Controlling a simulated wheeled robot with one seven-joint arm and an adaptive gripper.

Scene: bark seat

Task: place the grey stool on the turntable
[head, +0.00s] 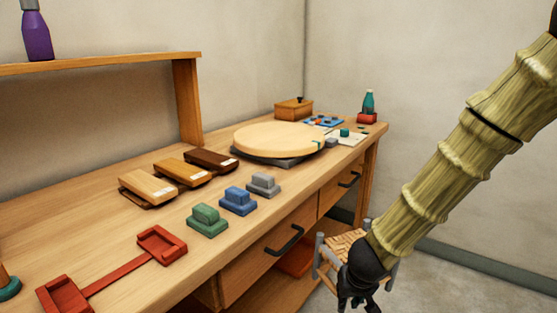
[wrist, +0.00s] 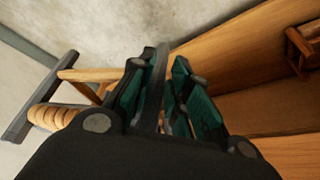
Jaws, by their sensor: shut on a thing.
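The grey stool (head: 340,246) has grey posts and a woven tan seat. It is in front of the table's right end in the head view, partly hidden by my arm. My gripper (head: 360,296) is at its near side, low in the picture. In the wrist view my gripper (wrist: 163,95) is shut on a grey bar of the stool, with the teal pads on either side. The stool's other grey post (wrist: 38,98) and pale rungs show at left there. Whether its feet touch the floor is hidden. The turntable (head: 278,138), a round pale disc on a dark base, stands empty on the table.
A drawer handle (head: 285,241) sticks out in front. Floor is open at right.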

